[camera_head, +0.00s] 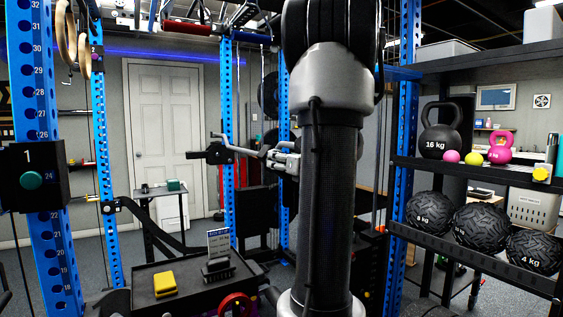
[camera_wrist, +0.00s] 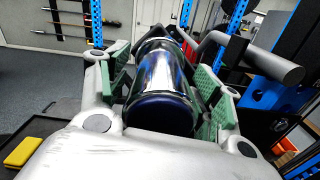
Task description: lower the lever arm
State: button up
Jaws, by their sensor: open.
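A shiny metal cylinder with a dark blue end (camera_wrist: 160,103) fills the middle of the wrist view. It looks like the end of the lever arm, but I cannot be sure. My gripper (camera_wrist: 163,75) is open, its green-padded fingers on either side of the cylinder. I see a gap at the right pad; contact at the left is unclear. A grey bent bar with a round grip (camera_wrist: 279,66) stands to the right. In the head view, a bent metal handle (camera_head: 229,143) with a black block sits left of my arm, which hides what lies behind it.
Blue rack uprights (camera_head: 226,150) stand around the handle. A black tray (camera_head: 205,292) below holds a yellow block (camera_head: 165,283) and a small sign (camera_head: 218,243). A shelf (camera_head: 480,172) with kettlebells and balls is at the right. Open floor shows at the left.

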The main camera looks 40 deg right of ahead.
jog(key=shift+w+d, duration=0.15)
jog(key=shift+w, duration=0.45)
jog(key=shift+c, duration=0.4)
